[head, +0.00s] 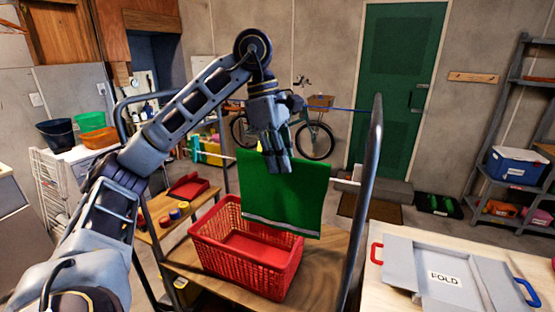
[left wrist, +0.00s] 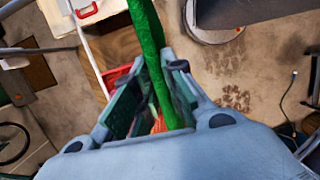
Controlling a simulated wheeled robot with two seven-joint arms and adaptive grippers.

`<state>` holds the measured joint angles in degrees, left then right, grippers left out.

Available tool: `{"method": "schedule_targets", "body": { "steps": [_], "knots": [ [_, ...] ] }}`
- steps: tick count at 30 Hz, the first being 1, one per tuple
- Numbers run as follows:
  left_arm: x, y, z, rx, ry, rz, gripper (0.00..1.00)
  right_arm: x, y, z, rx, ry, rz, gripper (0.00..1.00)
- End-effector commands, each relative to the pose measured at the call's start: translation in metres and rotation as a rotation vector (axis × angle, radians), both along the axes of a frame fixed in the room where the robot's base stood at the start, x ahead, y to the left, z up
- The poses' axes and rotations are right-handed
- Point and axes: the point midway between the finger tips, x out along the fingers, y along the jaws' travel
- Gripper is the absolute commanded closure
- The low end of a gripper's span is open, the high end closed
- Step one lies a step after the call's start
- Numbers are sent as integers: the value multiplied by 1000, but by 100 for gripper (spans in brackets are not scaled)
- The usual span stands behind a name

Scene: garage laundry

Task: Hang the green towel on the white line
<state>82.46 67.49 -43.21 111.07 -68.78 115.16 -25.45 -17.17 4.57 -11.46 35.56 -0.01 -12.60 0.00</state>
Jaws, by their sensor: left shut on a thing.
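The green towel (head: 285,200) hangs spread out with a grey stripe near its bottom edge. My left gripper (head: 277,165) is shut on its top edge. In the left wrist view the towel (left wrist: 152,55) runs as a narrow green band between the fingers (left wrist: 158,105). The white line (head: 346,184) shows at the towel's right side, and a short piece shows at its left. The towel hides the line's middle, so I cannot tell whether it lies over the line or in front of it. My right gripper is not in view.
A red basket (head: 225,238) stands on the wooden shelf below the towel. The rack's dark right post (head: 366,190) rises close to the towel. A blue line (head: 350,109) runs behind. A grey folding board (head: 408,257) lies on the table at the right.

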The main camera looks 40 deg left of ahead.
Motion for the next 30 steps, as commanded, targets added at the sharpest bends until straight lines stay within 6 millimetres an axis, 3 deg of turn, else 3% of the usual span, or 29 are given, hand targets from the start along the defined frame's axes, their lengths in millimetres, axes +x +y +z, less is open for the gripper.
{"method": "schedule_targets", "body": {
  "steps": [30],
  "knots": [
    [48, 12, 1, 0, 1, 1, 100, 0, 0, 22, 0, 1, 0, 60]
  ]
}}
